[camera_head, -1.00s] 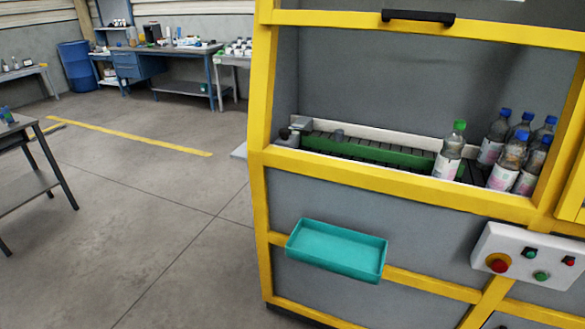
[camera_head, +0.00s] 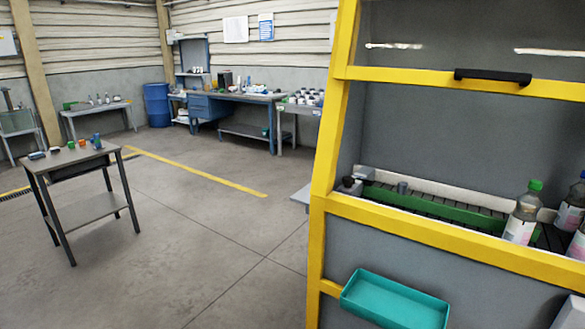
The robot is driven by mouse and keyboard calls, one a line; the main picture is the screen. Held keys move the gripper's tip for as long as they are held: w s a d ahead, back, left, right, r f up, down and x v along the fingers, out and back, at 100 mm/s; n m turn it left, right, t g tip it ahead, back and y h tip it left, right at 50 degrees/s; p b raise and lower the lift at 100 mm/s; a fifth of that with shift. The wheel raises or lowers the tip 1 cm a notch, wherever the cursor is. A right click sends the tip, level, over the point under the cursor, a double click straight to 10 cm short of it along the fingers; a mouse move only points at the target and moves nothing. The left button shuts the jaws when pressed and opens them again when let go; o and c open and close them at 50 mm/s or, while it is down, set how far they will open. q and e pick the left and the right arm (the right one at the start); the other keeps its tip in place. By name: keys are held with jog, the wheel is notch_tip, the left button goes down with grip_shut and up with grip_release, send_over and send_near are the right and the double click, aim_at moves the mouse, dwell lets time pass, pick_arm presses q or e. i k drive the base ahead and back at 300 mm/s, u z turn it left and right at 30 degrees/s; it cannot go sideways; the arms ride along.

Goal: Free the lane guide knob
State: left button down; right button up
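The yellow-framed machine (camera_head: 326,150) stands at the right with its front opening uncovered. Inside it a green lane guide (camera_head: 430,207) runs along the dark slatted conveyor. A small grey cylinder (camera_head: 402,187) stands by the guide, and a dark knob-like piece on a grey block (camera_head: 349,184) sits at the conveyor's left end. I cannot tell which of these is the lane guide knob. A clear bottle with a green cap (camera_head: 523,213) stands upright on the conveyor. Neither of my grippers is in view.
A teal tray (camera_head: 394,301) is fixed low on the machine's front. Blue-capped bottles (camera_head: 572,208) are cut off at the right edge. A small table (camera_head: 70,160) with small items stands left. A blue workbench (camera_head: 236,105) and blue barrel (camera_head: 157,105) are behind. The floor between is clear.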

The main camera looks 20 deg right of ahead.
aim_at(349, 181)
jog(key=z, duration=0.25)
jog(key=i, duration=1.35)
jog(key=z, duration=0.7)
